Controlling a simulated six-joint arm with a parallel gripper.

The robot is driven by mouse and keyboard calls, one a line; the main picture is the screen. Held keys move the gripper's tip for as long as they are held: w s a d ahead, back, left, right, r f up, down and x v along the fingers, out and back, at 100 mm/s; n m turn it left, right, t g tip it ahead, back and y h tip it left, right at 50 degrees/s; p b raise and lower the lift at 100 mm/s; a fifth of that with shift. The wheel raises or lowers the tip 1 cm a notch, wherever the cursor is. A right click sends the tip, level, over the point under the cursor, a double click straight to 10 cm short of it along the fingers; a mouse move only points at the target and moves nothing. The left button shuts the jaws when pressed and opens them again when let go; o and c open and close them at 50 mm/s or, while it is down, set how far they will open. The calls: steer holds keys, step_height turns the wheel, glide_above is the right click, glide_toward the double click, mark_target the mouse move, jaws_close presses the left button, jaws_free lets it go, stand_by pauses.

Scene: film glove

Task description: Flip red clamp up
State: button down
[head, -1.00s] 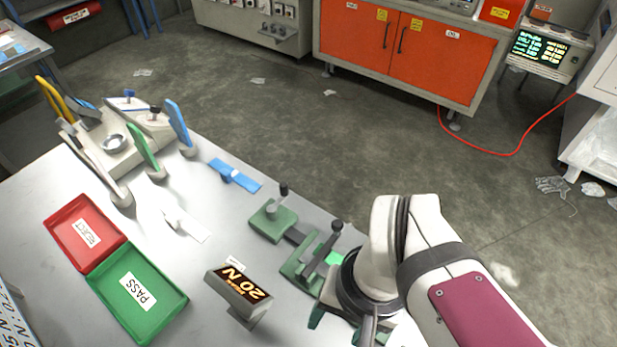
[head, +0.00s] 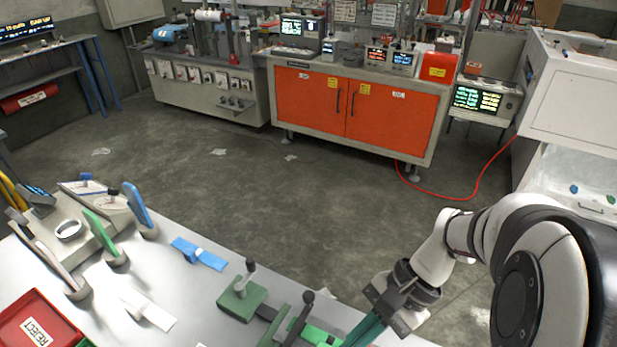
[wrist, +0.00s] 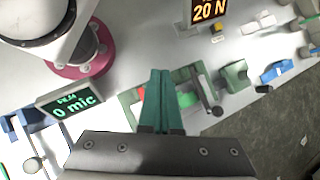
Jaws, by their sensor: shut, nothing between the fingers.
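My gripper (wrist: 159,76) is shut and empty, its teal-green fingers together; in the head view its fingers (head: 364,332) run off the bottom edge. A small red part (wrist: 141,92) shows just left of the fingers in the wrist view; it may be the red clamp, mostly hidden behind them, and I cannot tell its pose. The green fixture (wrist: 187,99) lies behind the fingers. A dark-knobbed lever (wrist: 208,92) stands right of them, and it also shows in the head view (head: 299,318). No red clamp shows in the head view.
A green block (head: 240,301) with a knobbed lever stands left of the fixture. A blue strip (head: 199,254), white strip (head: 148,310) and red reject tray (head: 35,326) lie further left.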

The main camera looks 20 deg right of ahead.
steer(key=s+d+f+m+t+y, duration=0.1)
steer(key=d+f+m+t, duration=0.2)
steer(key=d, duration=0.3)
steer(key=s+d+f+m+t, duration=0.1)
steer(key=d+f+m+t, duration=0.3)
steer(key=d+f+m, duration=0.1)
steer(key=d+f+m+t+y, duration=0.1)
steer(key=d+f+m+t, duration=0.2)
steer(key=d, duration=0.4)
steer(key=shift+s+f+m+t+y, duration=0.3)
steer(key=shift+s+f+m+t, duration=0.15)
steer(key=shift+m, duration=0.45)
steer(key=shift+r, duration=0.1)
steer(key=shift+w, duration=0.1)
steer(key=x, duration=1)
steer(key=shift+r, duration=0.15)
steer(key=shift+r+n, duration=0.25)
steer(key=shift+n, duration=0.05)
